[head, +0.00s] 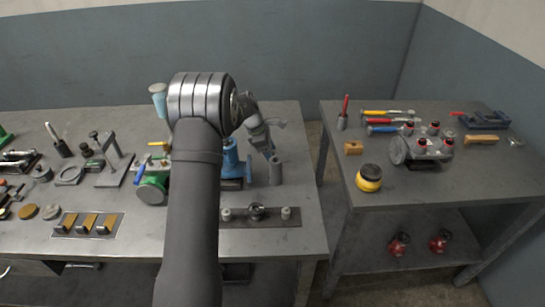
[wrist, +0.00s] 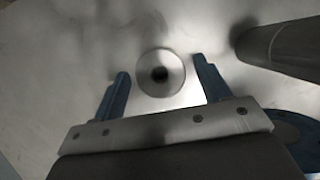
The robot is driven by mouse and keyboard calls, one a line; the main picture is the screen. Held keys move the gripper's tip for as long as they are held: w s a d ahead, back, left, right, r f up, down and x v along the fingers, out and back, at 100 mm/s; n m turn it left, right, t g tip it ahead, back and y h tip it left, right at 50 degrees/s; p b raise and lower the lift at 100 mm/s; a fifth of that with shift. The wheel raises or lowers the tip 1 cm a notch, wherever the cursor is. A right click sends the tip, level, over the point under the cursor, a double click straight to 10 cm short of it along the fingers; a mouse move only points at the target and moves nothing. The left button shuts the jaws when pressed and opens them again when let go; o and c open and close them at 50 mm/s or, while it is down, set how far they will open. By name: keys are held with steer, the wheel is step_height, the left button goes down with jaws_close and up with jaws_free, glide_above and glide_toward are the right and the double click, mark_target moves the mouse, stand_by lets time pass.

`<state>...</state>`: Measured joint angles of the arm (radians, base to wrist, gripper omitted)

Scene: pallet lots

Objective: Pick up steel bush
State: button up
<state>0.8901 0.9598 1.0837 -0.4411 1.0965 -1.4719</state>
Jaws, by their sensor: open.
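The steel bush (wrist: 174,72) shows in the wrist view as a pale round ring with a dark hole, seen from above on the grey metal bench top. My gripper (wrist: 160,68) is open, with one blue finger to the left of the bush and one to the right. The fingers look apart from the bush, with a gap on both sides. In the head view my gripper (head: 271,152) is over the right part of the left bench.
A tall grey cylinder (head: 276,172) stands close by, at upper right in the wrist view (wrist: 290,45). A blue flanged part (head: 232,158) stands to the left. A dark bar with knobs (head: 270,220) lies in front. The second bench (head: 450,180) is across a gap.

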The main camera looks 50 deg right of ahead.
mark_target(277, 154)
steer(key=c, duration=1.2)
steer(key=shift+o, duration=0.2)
steer(key=shift+r, duration=0.15)
steer(key=shift+r, duration=0.65)
step_height(277, 154, up, 3)
steer(key=shift+f, duration=0.1)
steer(key=s+r, duration=0.6)
steer(key=s, duration=0.5)
steer(key=w+a+r+n, duration=0.2)
steer(key=w+a+r, duration=0.2)
steer(key=a, duration=0.1)
steer(key=w+a+r+n+t, duration=0.1)
steer(key=w+a+r+n, duration=0.1)
steer(key=w+a+r, duration=0.3)
steer(key=w+a+r+n+t+h, duration=0.1)
steer(key=w+a+r+n, duration=0.1)
steer(key=w+a+r, duration=0.2)
steer(key=shift+w+a+r, duration=0.15)
steer(key=shift+a+r, duration=0.1)
steer(key=shift+a, duration=0.55)
steer(key=shift+w+a+r, duration=0.15)
steer(key=shift+a+r, duration=0.05)
steer(key=shift+a, duration=0.6)
